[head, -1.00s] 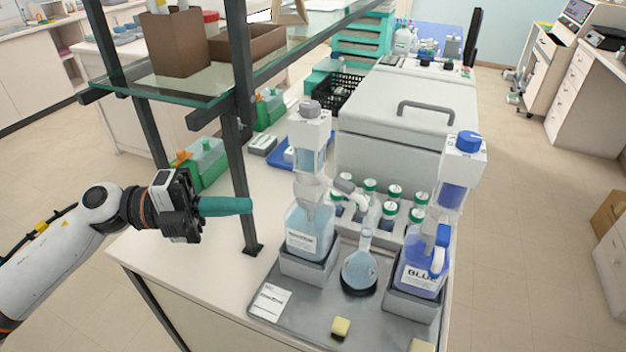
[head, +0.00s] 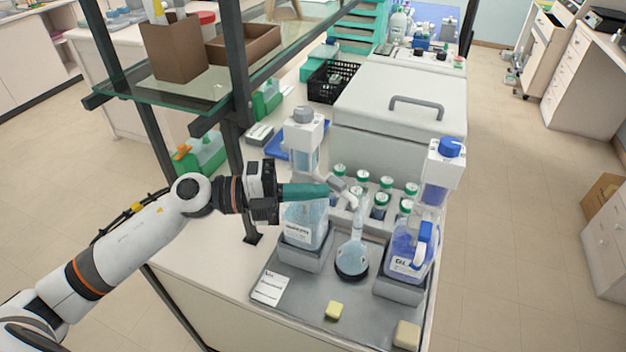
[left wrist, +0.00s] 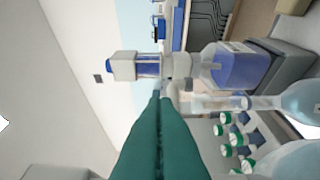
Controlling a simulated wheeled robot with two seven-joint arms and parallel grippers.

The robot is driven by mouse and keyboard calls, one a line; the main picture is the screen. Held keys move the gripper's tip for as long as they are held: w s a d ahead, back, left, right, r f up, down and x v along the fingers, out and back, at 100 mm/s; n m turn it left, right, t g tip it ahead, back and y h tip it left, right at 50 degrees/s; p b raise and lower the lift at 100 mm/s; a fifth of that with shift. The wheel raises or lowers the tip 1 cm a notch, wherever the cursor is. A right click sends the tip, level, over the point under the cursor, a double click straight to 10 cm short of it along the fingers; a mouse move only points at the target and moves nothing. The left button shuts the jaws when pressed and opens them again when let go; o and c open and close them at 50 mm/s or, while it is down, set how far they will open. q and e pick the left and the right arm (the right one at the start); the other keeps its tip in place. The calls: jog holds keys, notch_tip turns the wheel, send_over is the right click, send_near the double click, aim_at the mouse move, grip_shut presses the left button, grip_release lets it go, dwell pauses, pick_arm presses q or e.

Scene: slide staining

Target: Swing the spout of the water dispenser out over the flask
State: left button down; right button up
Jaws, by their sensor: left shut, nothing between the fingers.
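The water dispenser (head: 303,222) is a clear bottle with pale blue liquid and a grey-capped head, standing in a grey holder. Its white spout (head: 342,190) points right and toward the round flask (head: 352,260). The spout's end appears close to the flask's neck; I cannot tell whether it is directly above the mouth. My left gripper (head: 326,190) has teal fingers, shut and empty, in front of the dispenser's upper part with tips beside the spout. Contact is unclear. In the left wrist view the fingertips (left wrist: 157,97) are near the spout (left wrist: 200,101). My right gripper is not in view.
A blue-liquid dispenser (head: 408,252) stands right of the flask. Green-capped bottles (head: 380,204) stand behind. A grey tray (head: 300,312) holds the setup, with yellowish blocks (head: 333,310) at its front. A dark shelf post (head: 241,150) rises behind my left arm.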

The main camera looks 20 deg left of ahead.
aim_at(334, 188)
pick_arm(q)
jog(key=shift+w+d, duration=0.15)
jog(key=shift+w, duration=0.1)
jog(key=shift+w+d+r+p, duration=0.2)
jog(key=shift+w+d+p, duration=0.45)
jog(key=shift+p, duration=0.2)
jog(key=shift+w+d+f, duration=0.15)
jog(key=shift+d, duration=0.1)
jog(key=shift+a+f, duration=0.1)
jog(key=shift+a, duration=0.05)
